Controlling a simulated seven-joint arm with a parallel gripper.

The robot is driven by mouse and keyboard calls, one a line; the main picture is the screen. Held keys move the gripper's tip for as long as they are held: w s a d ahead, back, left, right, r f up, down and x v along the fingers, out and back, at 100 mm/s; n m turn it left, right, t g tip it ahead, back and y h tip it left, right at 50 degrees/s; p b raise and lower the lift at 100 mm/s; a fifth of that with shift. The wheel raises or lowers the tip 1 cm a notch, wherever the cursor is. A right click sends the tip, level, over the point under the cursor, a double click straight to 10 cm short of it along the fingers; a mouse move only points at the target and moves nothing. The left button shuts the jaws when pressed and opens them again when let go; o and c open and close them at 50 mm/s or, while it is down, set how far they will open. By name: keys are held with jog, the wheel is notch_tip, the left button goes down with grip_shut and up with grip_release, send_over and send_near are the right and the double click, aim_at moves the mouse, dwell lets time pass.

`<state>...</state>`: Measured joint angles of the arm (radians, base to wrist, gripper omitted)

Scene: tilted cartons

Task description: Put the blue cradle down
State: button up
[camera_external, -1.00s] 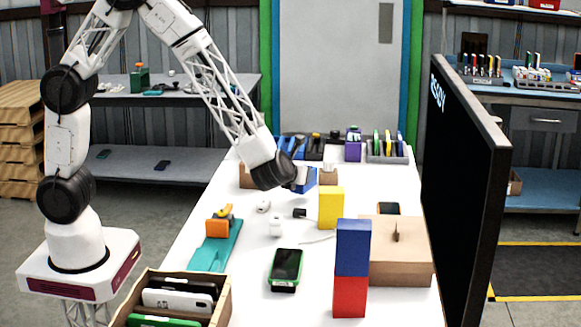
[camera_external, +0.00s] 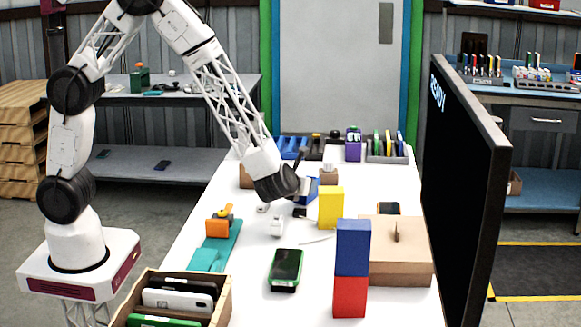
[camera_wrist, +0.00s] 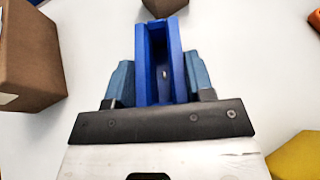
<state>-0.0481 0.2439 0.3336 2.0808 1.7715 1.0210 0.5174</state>
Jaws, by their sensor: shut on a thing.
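The blue cradle (camera_wrist: 163,45) is a slotted block between the two fingers of my gripper (camera_wrist: 160,85) in the wrist view. The fingers press on its two sides, and my gripper is shut on it. In the outside view my gripper (camera_external: 301,190) is low over the far part of the white table, behind the yellow block. The blue cradle (camera_external: 312,187) shows there only partly, beside the black wrist. I cannot tell whether its underside touches the table.
A yellow block (camera_external: 330,208) stands just in front of the cradle. A brown carton (camera_wrist: 28,55) is left of it in the wrist view. A blue block on a red block (camera_external: 351,297), a cardboard box (camera_external: 400,262) and a green phone (camera_external: 286,268) are nearer. A large screen (camera_external: 470,190) borders the right.

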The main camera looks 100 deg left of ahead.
jog(key=shift+f, duration=0.15)
jog(key=o, duration=1)
jog(key=shift+c, duration=0.2)
jog(key=shift+d+r, duration=0.15)
jog(key=shift+r, duration=0.1)
jog(key=v, duration=1.1)
jog(key=shift+s+d, duration=0.2)
jog(key=shift+d, duration=0.1)
